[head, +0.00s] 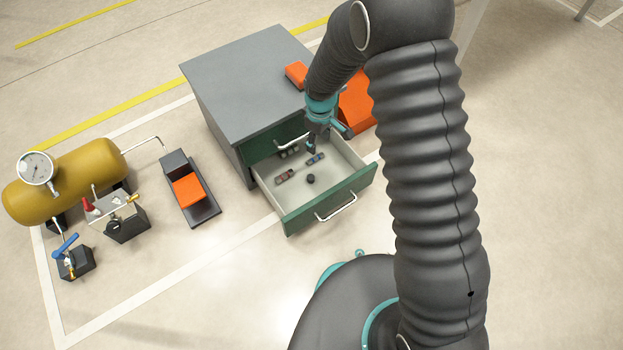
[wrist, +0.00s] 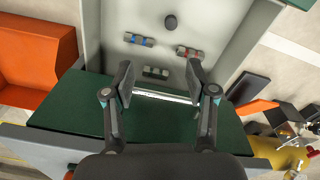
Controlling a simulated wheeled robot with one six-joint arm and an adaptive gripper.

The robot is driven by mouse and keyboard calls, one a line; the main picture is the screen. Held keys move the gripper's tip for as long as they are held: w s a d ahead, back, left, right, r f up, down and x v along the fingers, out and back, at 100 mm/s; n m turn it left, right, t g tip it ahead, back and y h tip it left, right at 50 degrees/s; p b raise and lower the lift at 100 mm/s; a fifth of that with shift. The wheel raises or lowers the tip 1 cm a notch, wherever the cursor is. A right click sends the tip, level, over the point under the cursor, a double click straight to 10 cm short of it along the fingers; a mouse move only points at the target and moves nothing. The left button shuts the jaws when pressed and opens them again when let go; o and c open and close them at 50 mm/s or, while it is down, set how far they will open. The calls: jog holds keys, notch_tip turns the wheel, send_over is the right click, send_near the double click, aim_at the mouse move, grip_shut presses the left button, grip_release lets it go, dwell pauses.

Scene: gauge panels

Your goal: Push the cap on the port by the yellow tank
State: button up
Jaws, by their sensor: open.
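A small dark round piece, which looks like the cap (head: 310,179), lies on the floor of the open drawer (head: 290,213). It also shows at the top of the wrist view (wrist: 170,22). The yellow tank (head: 75,180) lies at the left, with a gauge on top. Beside it stands a grey block (head: 121,216) with a dark round fitting (head: 113,227), which may be the port; I cannot tell whether it is open. My gripper (head: 312,149) is above the drawer's rear part.
Several small coloured cylinders (wrist: 188,52) lie in the drawer near the cap. The grey cabinet (head: 245,85) has a closed upper drawer with a metal handle (wrist: 165,97) near my fingers. A blue-handled valve (head: 68,250) and an orange pedal (head: 188,189) stand left. Floor in front is clear.

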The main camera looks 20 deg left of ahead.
jog(key=n, duration=0.1)
send_over(311, 178)
notch_tip(311, 178, down, 5)
jog(key=shift+w+a+f, duration=0.15)
jog(key=shift+w+f, duration=0.05)
jog(key=shift+w, duration=0.05)
notch_tip(311, 178, down, 8)
jog(key=shift+f+b, duration=0.25)
jog(key=shift+b, duration=0.3)
jog(key=shift+f, duration=0.1)
jog(key=f, duration=0.5)
jog(key=shift+s+d+b, duration=0.15)
jog(key=shift+d+b, duration=0.05)
jog(key=shift+b, duration=0.1)
jog(key=c, duration=0.9)
